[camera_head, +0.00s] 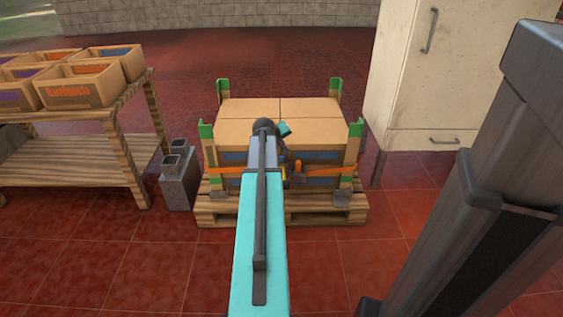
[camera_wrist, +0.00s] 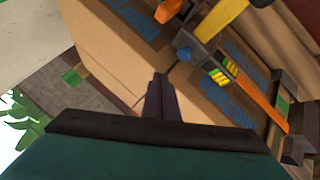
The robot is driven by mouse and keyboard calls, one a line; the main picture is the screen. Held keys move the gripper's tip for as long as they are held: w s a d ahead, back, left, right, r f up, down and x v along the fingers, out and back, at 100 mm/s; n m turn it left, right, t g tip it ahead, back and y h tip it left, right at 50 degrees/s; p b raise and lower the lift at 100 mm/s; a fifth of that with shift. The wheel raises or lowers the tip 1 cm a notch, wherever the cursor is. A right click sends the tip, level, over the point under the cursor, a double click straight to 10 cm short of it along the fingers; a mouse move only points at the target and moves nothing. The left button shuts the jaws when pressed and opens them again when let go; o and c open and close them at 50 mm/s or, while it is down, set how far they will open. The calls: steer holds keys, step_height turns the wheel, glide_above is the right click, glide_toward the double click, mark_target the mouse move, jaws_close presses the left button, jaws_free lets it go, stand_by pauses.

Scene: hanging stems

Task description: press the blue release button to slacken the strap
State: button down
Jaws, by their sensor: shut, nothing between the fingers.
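In the wrist view an orange strap (camera_wrist: 258,98) runs across the cardboard boxes to a dark buckle with a yellow lever (camera_wrist: 217,22). A small round blue piece (camera_wrist: 185,53), which looks like the release button, sits on the buckle's near side. My gripper (camera_wrist: 161,80) is shut and empty, its tips below and left of the blue piece and apart from it in the picture; I cannot tell the depth gap. In the head view the strap (camera_head: 327,169) crosses the front of the load, and my arm hides most of the buckle.
The strapped boxes (camera_head: 255,108) have green corner guards and stand on a wooden pallet (camera_head: 325,213). A wooden table (camera_head: 75,114) with open cartons is at left, grey blocks (camera_head: 180,180) beside it. A white cabinet (camera_head: 425,75) stands right.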

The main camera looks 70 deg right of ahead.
mark_target(281, 160)
steer(key=shift+f+b, duration=0.55)
steer(key=shift+f, duration=1.25)
steer(key=shift+f, duration=0.15)
stand_by(0.7)
steer(key=shift+f, duration=0.3)
steer(key=shift+f, duration=0.6)
stand_by(1.5)
steer(key=shift+r, duration=0.1)
steer(key=shift+r+p, duration=0.75)
steer(key=shift+r, duration=0.2)
steer(key=shift+r+p, duration=1.95)
steer(key=shift+r, duration=0.55)
